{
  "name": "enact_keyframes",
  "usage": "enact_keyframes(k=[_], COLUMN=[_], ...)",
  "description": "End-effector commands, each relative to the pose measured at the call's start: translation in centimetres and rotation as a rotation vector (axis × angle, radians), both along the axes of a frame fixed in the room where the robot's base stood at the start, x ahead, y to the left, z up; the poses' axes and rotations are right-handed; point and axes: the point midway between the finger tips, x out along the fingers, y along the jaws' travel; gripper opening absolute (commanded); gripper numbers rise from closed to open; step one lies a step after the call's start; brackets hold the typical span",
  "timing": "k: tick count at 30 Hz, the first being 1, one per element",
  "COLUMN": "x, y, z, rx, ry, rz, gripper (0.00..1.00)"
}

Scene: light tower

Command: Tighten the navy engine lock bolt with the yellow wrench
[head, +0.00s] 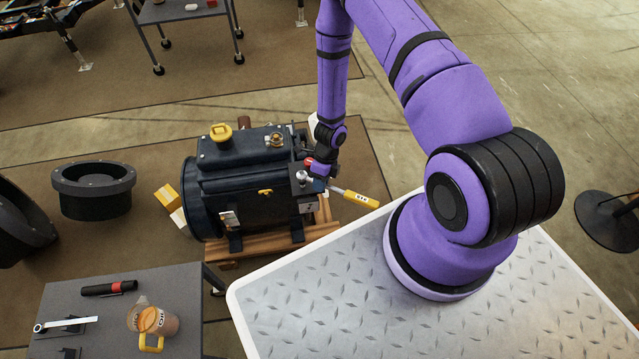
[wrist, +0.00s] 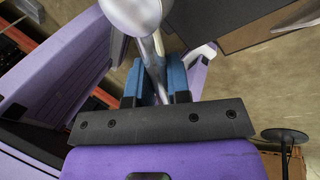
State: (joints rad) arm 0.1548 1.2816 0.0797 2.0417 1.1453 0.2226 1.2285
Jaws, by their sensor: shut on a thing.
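The navy engine (head: 255,185) rests on a wooden pallet, left of my arm. My gripper (head: 318,184) is at the engine's right end, low beside its dark end bracket. The yellow wrench (head: 360,200) has its yellow handle pointing right and slightly down, away from the engine. My gripper's blue fingers (wrist: 160,84) are shut on the wrench's silver shaft (wrist: 154,58) in the wrist view. The wrench's rounded silver head is at the top of that view and, in the head view, lies against or just before the bracket. I cannot make out the lock bolt.
A grey table (head: 185,290) at lower left holds a jug (head: 165,322), a black-and-red tool (head: 108,288) and a silver wrench (head: 65,324). Black flanged rings (head: 93,190) stand left of the engine. A yellow box (head: 166,197) is beside it.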

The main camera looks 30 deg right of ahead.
Motion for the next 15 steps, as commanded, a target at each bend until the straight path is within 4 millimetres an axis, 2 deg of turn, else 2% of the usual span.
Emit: enact_keyframes(k=[8, 15], x=[1.2, 2.8], y=[-1.0, -2.0], z=[0.0, 0.0], rx=[-0.002, -0.001], ry=[0.0, 0.001], rz=[0.247, 0.541], gripper=[0.0, 0.0])
